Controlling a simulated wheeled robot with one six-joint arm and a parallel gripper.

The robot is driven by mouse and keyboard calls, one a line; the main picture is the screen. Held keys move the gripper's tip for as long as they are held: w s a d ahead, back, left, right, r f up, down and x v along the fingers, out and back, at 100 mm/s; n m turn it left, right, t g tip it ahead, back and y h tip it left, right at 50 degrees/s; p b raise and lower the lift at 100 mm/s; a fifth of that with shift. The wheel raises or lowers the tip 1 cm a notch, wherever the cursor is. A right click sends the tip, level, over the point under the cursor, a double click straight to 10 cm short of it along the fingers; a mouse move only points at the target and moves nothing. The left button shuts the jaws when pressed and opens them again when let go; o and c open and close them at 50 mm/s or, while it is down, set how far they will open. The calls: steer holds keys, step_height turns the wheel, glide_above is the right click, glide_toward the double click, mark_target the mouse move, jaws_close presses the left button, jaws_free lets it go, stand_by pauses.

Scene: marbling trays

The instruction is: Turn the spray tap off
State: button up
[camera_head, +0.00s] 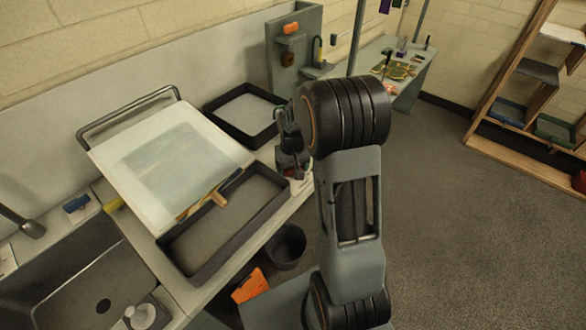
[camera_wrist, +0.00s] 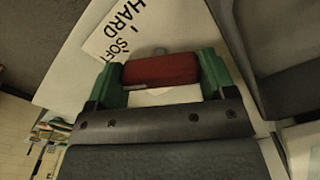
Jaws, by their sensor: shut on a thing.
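My gripper (camera_wrist: 160,80) shows in the wrist view with its two green fingers on either side of a red bar-shaped handle (camera_wrist: 160,69). It is shut on this handle. The red handle looks like the spray tap's lever, but the rest of the tap is hidden. In the head view my gripper (camera_head: 293,166) is down at the right edge of the bench, partly behind my arm.
A large black tray (camera_head: 185,268) with a tilted pale board (camera_head: 112,160) over it is left of my gripper. A smaller black tray (camera_head: 213,103) stands behind. A dark bucket (camera_head: 287,246) is below the bench front.

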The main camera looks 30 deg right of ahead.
steer(key=n+b, duration=0.1)
steer(key=n, duration=0.4)
steer(key=shift+n, duration=0.6)
steer(key=o, duration=0.9)
steer(key=shift+r, duration=0.1)
step_height(320, 180, up, 8)
steer(key=p, duration=0.6)
steer(key=shift+w, duration=0.1)
